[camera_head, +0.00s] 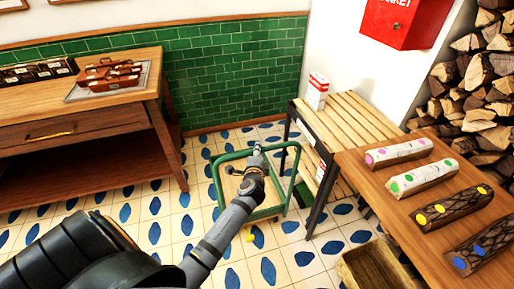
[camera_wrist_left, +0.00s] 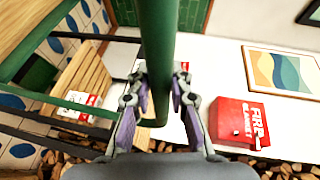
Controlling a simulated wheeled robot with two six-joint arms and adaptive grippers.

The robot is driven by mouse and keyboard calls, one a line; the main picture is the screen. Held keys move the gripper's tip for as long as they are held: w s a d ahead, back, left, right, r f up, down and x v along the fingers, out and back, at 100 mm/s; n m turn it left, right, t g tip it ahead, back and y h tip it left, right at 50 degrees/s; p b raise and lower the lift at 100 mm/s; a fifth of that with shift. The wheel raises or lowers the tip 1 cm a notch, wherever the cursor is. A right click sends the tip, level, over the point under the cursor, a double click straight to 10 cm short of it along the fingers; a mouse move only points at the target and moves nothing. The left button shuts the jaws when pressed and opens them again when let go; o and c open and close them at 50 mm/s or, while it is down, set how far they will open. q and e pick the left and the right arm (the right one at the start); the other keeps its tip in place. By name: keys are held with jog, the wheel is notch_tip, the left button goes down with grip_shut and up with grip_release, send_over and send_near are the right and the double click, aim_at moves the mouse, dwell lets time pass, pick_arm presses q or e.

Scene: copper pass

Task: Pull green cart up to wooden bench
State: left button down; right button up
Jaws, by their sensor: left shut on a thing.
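The green cart (camera_head: 283,146) stands on the tiled floor in the middle of the head view. It has a green tube frame, a pale wooden deck and a yellow caster at the front. My left gripper (camera_head: 257,150) is at its top handle bar. In the left wrist view the green bar (camera_wrist_left: 158,40) runs between the fingers of my left gripper (camera_wrist_left: 158,80), which is shut on it. The slatted wooden bench (camera_head: 350,118) with dark legs stands just right of the cart; its slats also show in the left wrist view (camera_wrist_left: 84,78). My right gripper is out of view.
A white and red box (camera_head: 316,92) stands on the bench. A table (camera_head: 385,190) with several marked logs is at the right, and a wooden crate (camera_head: 372,272) is below it. A wooden desk (camera_head: 85,118) stands at the left. Tiled floor left of the cart is clear.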

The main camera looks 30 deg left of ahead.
pick_arm(q)
jog(key=shift+s+d, duration=0.1)
jog(key=shift+d, duration=0.05)
jog(key=c, duration=1.2)
grip_release()
jog(key=v, duration=0.7)
jog(key=shift+s, duration=0.25)
